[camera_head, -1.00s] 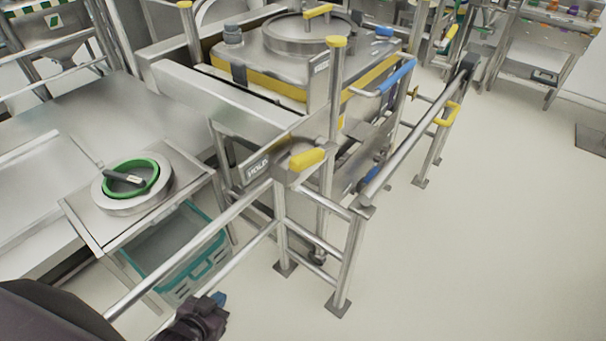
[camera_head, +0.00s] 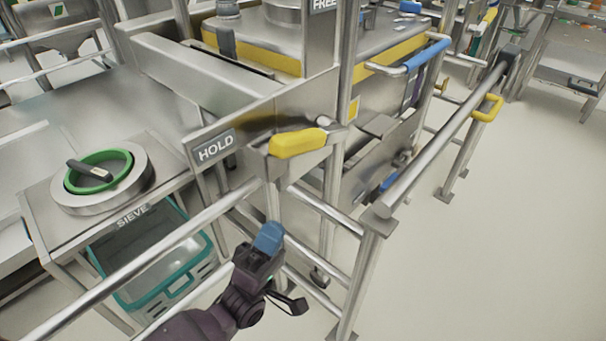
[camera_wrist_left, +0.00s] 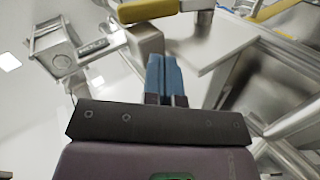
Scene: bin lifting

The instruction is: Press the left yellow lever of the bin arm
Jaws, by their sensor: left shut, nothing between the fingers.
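The left yellow lever (camera_head: 298,143) sticks out from the metal bin arm beside a plate marked HOLD (camera_head: 215,147). Its yellow handle also shows at the top of the left wrist view (camera_wrist_left: 148,9). My left gripper (camera_head: 269,238) has blue fingers and is below the lever in the head view, apart from it. In the left wrist view its blue fingertips (camera_wrist_left: 164,60) are together with nothing between them, and they point toward the lever. The bin (camera_head: 385,50), with a yellow band, stands behind the arm. My right gripper is in neither view.
Metal railings (camera_head: 430,130) run in front of the bin, with another yellow handle (camera_head: 488,107) at right. A sieve with a green ring (camera_head: 97,172) sits on a stand at left, above a teal crate (camera_head: 165,265). The floor at right is clear.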

